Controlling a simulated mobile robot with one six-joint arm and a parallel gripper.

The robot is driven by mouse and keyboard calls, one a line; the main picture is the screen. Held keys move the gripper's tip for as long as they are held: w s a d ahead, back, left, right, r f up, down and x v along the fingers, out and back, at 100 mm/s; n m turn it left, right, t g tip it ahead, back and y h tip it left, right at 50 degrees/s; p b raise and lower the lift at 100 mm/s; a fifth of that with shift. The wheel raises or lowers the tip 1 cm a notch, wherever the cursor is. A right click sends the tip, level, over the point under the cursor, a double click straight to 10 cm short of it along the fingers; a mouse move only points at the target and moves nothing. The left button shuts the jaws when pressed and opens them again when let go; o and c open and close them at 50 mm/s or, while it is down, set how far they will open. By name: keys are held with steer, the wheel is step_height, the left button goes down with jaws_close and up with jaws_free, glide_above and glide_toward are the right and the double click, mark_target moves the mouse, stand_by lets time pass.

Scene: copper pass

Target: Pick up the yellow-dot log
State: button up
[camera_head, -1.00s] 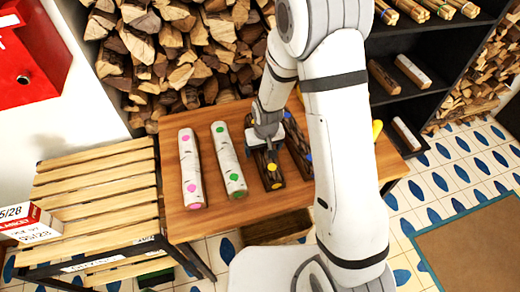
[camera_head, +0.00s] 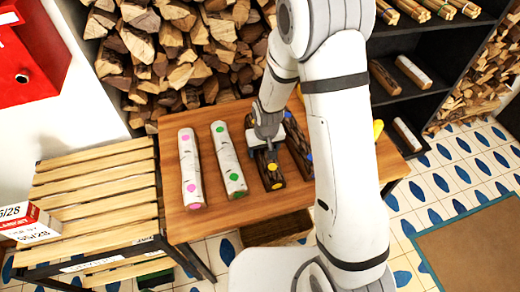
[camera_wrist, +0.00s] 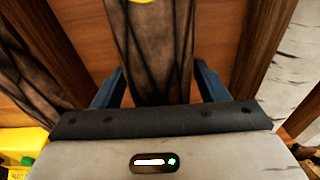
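The yellow-dot log (camera_head: 273,178) is dark-barked and lies on the wooden table. Its yellow dot is on the near end in the head view. My gripper (camera_head: 264,150) is down over the log's middle, with its fingers at either side. In the wrist view the log (camera_wrist: 158,60) runs between the two blue fingers (camera_wrist: 160,85), with part of its yellow dot at the top edge. The fingers look spread with a slim gap to the bark; contact below is hidden. The log rests on the table.
The dark blue-dot log (camera_head: 298,148) lies close on the right, partly behind my arm. The pale green-dot log (camera_head: 228,160) and pink-dot log (camera_head: 191,170) lie to the left. A slatted bench (camera_head: 95,190) stands left of the table (camera_head: 215,212).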

steer(key=c, duration=1.2)
steer(key=shift+r, duration=0.1)
